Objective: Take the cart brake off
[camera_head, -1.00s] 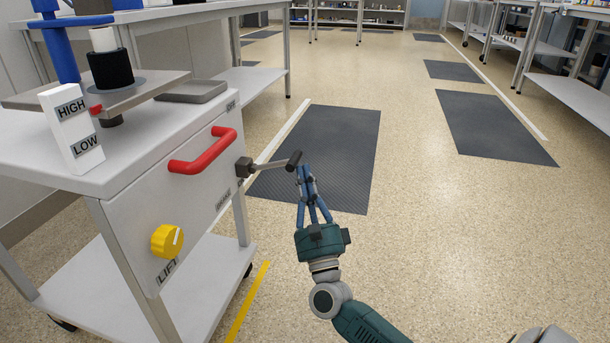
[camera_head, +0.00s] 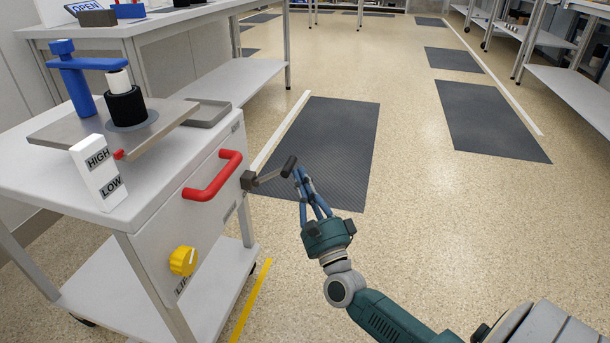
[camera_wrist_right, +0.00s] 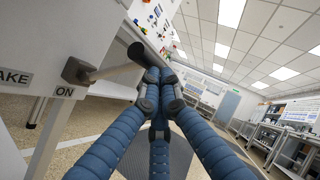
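The brake lever (camera_head: 272,178) sticks out from the corner of the white cart (camera_head: 150,230). It is a metal rod on a dark block, with a dark end knob (camera_head: 288,166). In the right wrist view the rod (camera_wrist_right: 108,72) and knob (camera_wrist_right: 137,52) show next to labels reading "AKE" and "ON" (camera_wrist_right: 64,92). My right gripper (camera_head: 301,172) has its fingertips drawn together beside the knob. In the wrist view its fingertips (camera_wrist_right: 155,76) overlap the knob's near end; I cannot tell whether they touch. Nothing shows between the fingers. My left gripper is not in view.
The cart has a red handle (camera_head: 214,178), a yellow lift knob (camera_head: 183,260) and a HIGH/LOW marker (camera_head: 98,172). A black and white roll (camera_head: 124,103) stands on top. A workbench (camera_head: 200,20) is behind. Floor to the right is open, with dark mats (camera_head: 330,140).

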